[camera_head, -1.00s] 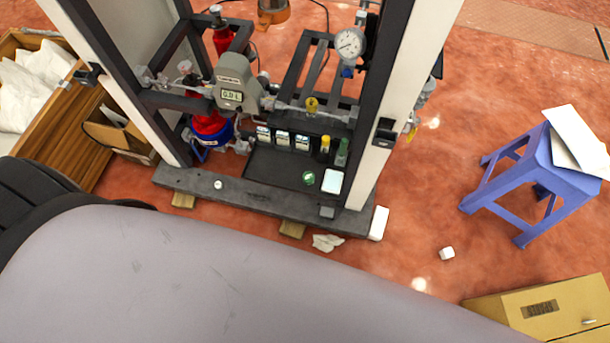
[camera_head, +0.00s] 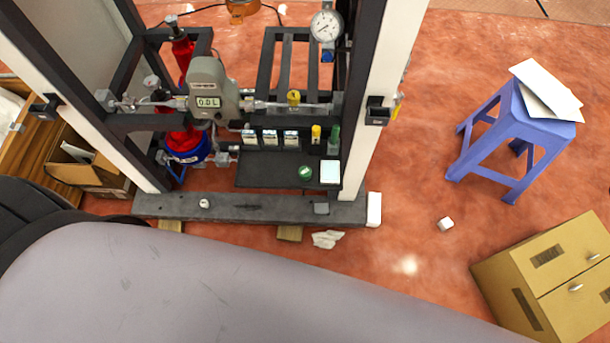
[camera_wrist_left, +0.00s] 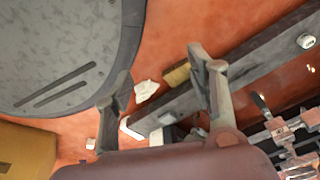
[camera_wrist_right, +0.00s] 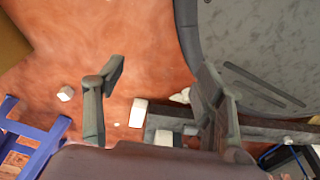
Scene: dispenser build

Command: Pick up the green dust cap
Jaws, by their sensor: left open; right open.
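The green dust cap (camera_head: 305,172) is a small round piece with a pale mark on top. It lies on the black tray (camera_head: 262,172) inside the dark frame in the head view, left of a white-faced pad (camera_head: 330,172). I cannot make it out in either wrist view. My left gripper (camera_wrist_left: 160,82) is open and empty in the left wrist view, above the floor and the frame's base beam. My right gripper (camera_wrist_right: 158,85) is open and empty in the right wrist view, over the floor near the beam's end. Neither gripper shows in the head view.
Several small cartons, a yellow bottle (camera_head: 316,134) and a green bottle (camera_head: 333,140) stand behind the cap. White posts (camera_head: 388,65) flank the frame. A base beam (camera_head: 270,208) runs in front.

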